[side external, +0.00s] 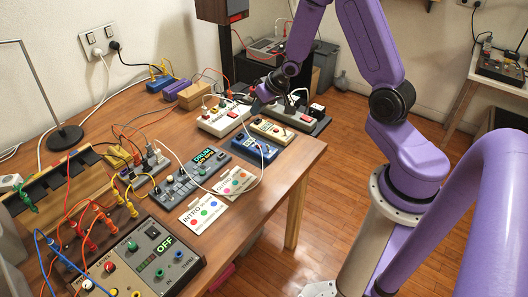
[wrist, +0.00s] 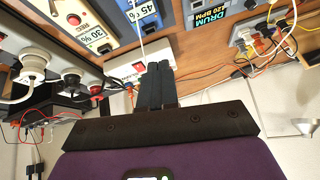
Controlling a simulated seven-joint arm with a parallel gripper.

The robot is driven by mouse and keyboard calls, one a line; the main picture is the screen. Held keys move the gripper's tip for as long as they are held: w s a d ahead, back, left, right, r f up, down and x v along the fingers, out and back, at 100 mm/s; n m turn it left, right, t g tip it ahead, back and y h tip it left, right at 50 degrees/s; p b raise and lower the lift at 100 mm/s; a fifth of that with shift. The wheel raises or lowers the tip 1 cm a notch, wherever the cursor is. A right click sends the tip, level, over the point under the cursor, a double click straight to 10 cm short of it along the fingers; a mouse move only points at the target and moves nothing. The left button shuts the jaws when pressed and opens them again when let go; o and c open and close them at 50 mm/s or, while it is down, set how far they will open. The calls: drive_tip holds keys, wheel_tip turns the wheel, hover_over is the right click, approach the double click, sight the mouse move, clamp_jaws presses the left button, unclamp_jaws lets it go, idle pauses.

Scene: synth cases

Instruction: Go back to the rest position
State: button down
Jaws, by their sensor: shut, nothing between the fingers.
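My gripper (side external: 262,97) hangs above the back right part of the wooden table, near a white box with a red switch (side external: 222,117). In the wrist view its two dark fingers (wrist: 157,70) are together, with nothing held between them. The white box also shows just beyond the fingertips in the wrist view (wrist: 127,71). The gripper looks clear of the table devices, though the exact gap is hard to tell in the side view. My purple arm reaches in from the right.
A blue pedal (side external: 254,149) and a cream pedal (side external: 272,131) sit near the table's right edge. A drum machine (side external: 191,179), cards and an OFF box (side external: 137,262) lie nearer. Loose cables cross the table (side external: 150,107). A dark post stands behind the gripper. Open floor lies right.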

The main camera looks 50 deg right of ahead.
drive_tip(key=s+a+r+n+g, duration=0.2)
drive_tip(key=s+a+r+n, duration=0.2)
drive_tip(key=s+a, duration=0.3)
drive_tip(key=s+a+r+n+g, duration=0.1)
drive_tip(key=s+a+r+n, duration=0.35)
drive_tip(key=s+a, duration=0.2)
drive_tip(key=s+a+r+n+g, duration=0.1)
drive_tip(key=s+r+n, duration=0.1)
drive_tip(key=s, duration=0.7)
drive_tip(key=s+a+r+n+g, duration=0.1)
drive_tip(key=s+r+n+g, duration=0.1)
drive_tip(key=s, duration=0.7)
drive_tip(key=shift+r+n+h, duration=0.3)
drive_tip(key=shift+r+n, duration=0.3)
drive_tip(key=shift+n, duration=0.35)
